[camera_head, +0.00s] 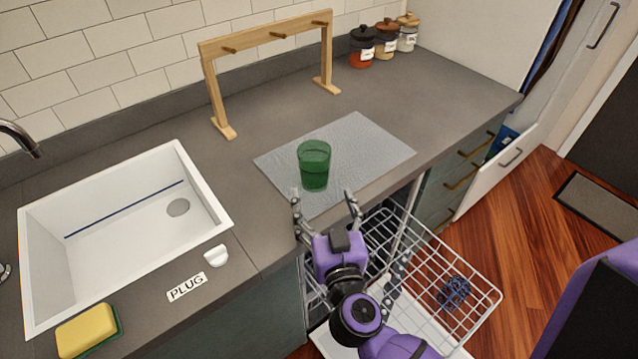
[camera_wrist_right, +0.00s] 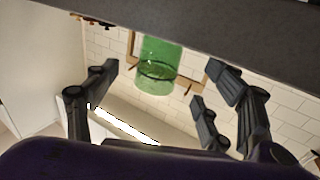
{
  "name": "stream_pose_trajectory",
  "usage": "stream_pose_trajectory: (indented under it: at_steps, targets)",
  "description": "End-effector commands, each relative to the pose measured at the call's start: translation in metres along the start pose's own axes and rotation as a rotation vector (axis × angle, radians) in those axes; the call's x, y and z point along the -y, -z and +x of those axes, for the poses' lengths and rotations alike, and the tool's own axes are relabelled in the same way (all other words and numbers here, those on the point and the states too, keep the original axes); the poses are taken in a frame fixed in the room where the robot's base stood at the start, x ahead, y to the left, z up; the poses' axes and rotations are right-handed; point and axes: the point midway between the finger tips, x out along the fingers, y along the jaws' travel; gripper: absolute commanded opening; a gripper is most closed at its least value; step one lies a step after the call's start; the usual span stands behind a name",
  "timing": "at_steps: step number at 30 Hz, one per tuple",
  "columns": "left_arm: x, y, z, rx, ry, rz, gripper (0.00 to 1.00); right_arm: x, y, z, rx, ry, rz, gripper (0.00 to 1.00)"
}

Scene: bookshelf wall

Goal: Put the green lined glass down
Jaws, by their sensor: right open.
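The green lined glass (camera_head: 314,166) stands upright on the grey textured mat (camera_head: 375,145) on the counter. My right gripper (camera_head: 323,196) is open and empty at the front edge of the counter, just in front of the glass, its fingers pointing toward it. In the right wrist view, the picture is upside down and the glass (camera_wrist_right: 158,66) shows between the spread fingers, with no finger seen touching it. My left gripper is not in view.
Below the counter, a pulled-out wire dishwasher rack (camera_head: 455,290) lies under my right arm. A wooden rack (camera_head: 268,40) stands behind the mat, with several jars (camera_head: 385,40) at the back. A white sink (camera_head: 120,235) and a sponge (camera_head: 87,331) are at left. The mat is otherwise clear.

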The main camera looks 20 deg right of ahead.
Motion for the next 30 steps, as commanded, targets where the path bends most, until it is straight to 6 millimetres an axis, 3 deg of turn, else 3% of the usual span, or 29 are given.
stream_pose_trajectory:
  at_steps: [3,9,30]
  targets:
    - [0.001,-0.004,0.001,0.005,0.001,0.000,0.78,0.000,-0.002,-0.023,0.003,0.001,-0.001,0.75]
    - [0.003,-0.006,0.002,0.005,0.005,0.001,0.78,0.000,-0.001,-0.042,0.001,0.000,-0.001,0.75]
    - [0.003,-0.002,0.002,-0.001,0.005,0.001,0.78,0.000,0.000,-0.045,-0.002,0.001,-0.001,0.75]
